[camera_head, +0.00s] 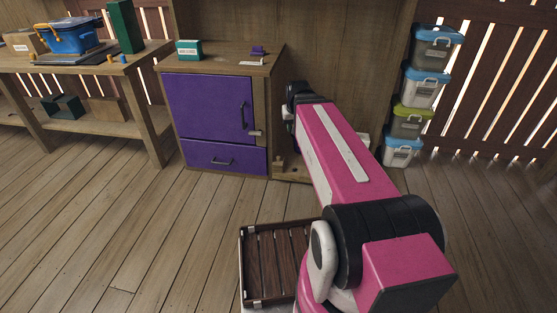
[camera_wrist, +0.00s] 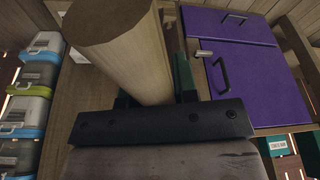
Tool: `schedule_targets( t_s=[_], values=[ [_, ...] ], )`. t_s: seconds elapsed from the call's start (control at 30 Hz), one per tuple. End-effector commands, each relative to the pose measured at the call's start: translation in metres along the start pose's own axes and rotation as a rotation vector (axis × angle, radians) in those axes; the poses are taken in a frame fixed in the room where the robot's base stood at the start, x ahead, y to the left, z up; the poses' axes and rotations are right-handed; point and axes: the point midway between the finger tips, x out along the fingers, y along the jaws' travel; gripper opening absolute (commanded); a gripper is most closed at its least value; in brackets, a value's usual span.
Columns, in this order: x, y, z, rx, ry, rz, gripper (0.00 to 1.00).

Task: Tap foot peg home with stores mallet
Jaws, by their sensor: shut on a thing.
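My gripper (camera_wrist: 155,92) is shut on a thick, pale wooden cylinder, apparently part of the stores mallet (camera_wrist: 145,55). Its flat end faces the wrist camera; whether it is handle or head cannot be told. In the head view my arm reaches toward the right side of the purple-fronted cabinet (camera_head: 210,110) and hides the gripper and mallet. A small upright wooden piece (camera_head: 279,161) stands at the cabinet's lower right, by a low plank; it may be the foot peg, but it is too small to be sure. The cabinet (camera_wrist: 240,75) also shows in the wrist view.
Lidded bins (camera_head: 403,145) are stacked right of my arm. A slatted wooden tray (camera_head: 245,265) is near my base. A workbench (camera_head: 150,65) at left holds a blue basket (camera_head: 70,38) and a green box (camera_head: 124,27). The floor before the cabinet is clear.

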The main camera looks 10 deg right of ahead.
Motion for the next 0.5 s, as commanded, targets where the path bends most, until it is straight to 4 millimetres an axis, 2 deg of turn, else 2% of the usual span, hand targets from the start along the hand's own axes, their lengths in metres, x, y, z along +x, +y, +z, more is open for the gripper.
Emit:
schedule_targets(
  t_s=[0.3, 0.5],
  values=[
    [0.046, 0.000, 0.013, 0.000, -0.002, 0.000, 0.00],
    [0.051, 0.000, 0.014, 0.000, 0.002, 0.000, 0.00]
  ],
)
